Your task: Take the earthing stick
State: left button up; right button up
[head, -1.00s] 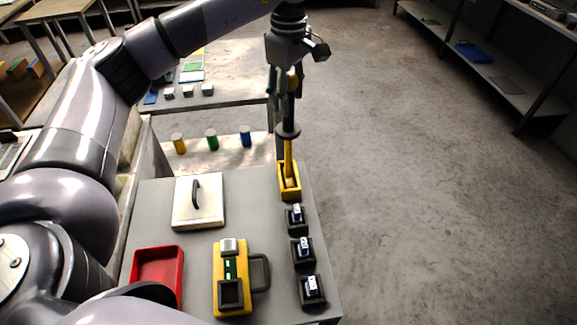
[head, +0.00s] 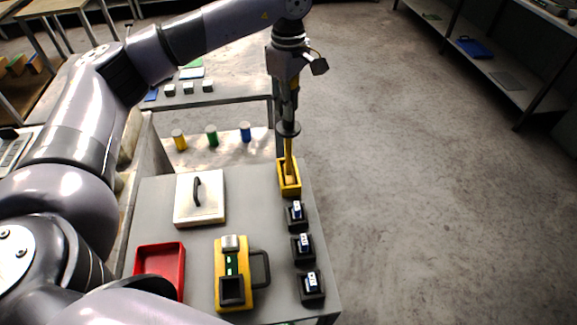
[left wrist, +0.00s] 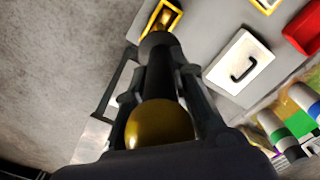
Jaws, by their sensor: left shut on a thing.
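The earthing stick (head: 288,150) stands upright with its yellow shaft in a yellow holder (head: 289,188) at the right side of the grey table. A dark round guard sits above the shaft, and the dark handle rises above it. My left gripper (head: 287,100) comes from above and is shut on the handle. In the left wrist view the stick's yellow rounded top (left wrist: 160,123) lies between the fingers, with the guard and the holder (left wrist: 165,17) beyond. The shaft's lower end is hidden inside the holder. My right gripper is not in view.
Several small black holders with blue-white items (head: 304,244) line up in front of the yellow holder. A lidded white box (head: 213,208), a yellow device (head: 233,267) and a red tray (head: 180,262) share the table. Coloured cylinders (head: 211,136) stand behind. The floor at right is clear.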

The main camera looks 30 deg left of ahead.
pick_arm(q)
grip_shut()
jog(key=shift+r, duration=0.15)
dwell(0.4)
